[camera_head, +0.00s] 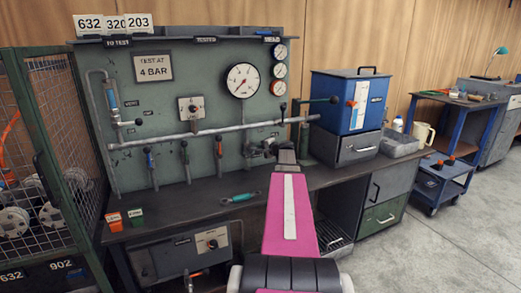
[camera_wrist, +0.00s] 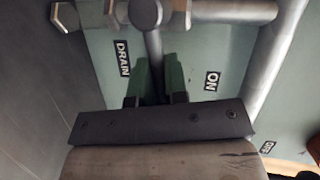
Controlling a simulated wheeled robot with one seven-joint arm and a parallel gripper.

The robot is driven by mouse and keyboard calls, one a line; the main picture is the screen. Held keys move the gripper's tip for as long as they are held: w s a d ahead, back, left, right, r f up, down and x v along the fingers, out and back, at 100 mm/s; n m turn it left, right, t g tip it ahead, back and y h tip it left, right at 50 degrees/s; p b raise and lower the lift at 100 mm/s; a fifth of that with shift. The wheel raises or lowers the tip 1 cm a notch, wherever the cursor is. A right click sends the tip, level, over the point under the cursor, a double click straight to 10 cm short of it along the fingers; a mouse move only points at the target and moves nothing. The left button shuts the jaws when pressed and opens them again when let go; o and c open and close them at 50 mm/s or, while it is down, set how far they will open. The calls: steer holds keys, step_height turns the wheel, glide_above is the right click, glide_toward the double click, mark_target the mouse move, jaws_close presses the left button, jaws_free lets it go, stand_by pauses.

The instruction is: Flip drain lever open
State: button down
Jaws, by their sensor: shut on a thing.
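In the wrist view, the drain lever (camera_wrist: 153,45) is a grey rod that runs from a round valve hub (camera_wrist: 145,13) down between my fingers. A DRAIN label (camera_wrist: 122,57) is on the panel to its left, and an ON label (camera_wrist: 211,81) is to its right. My gripper (camera_wrist: 158,75) is shut on the lever, one greenish finger on each side. The lever's gripped end is dark and partly hidden. In the head view, my magenta arm reaches to the right part of the test panel (camera_head: 160,95), and it hides the fingers and the lever.
Grey pipes (camera_wrist: 265,60) run close beside my gripper. The panel carries a large gauge (camera_head: 243,80) and several other levers. A teal-handled tool (camera_head: 240,198) lies on the bench. A blue tank (camera_head: 350,103) stands to the right, and a mesh cage (camera_head: 40,150) to the left.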

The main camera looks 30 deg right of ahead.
step_height(320, 180, up, 2)
steer(key=shift+w+r+n+g+h, duration=0.15)
steer(key=shift+n+g+h, duration=0.15)
steer(key=shift+n+h, duration=0.7)
steer(key=shift+w+a+r+n+h, duration=0.1)
steer(key=shift+a+r+n+h, duration=0.15)
steer(key=shift+n, duration=0.4)
steer(key=shift+a+r+n+h, duration=0.1)
steer(key=shift+r+n+h, duration=0.25)
steer(key=shift+n, duration=0.3)
steer(key=c, duration=1.2)
jaws_free()
steer(key=shift+r, duration=0.1)
steer(key=shift+o, duration=0.2)
steer(key=shift+a+f, duration=0.15)
steer(key=shift+f, duration=0.1)
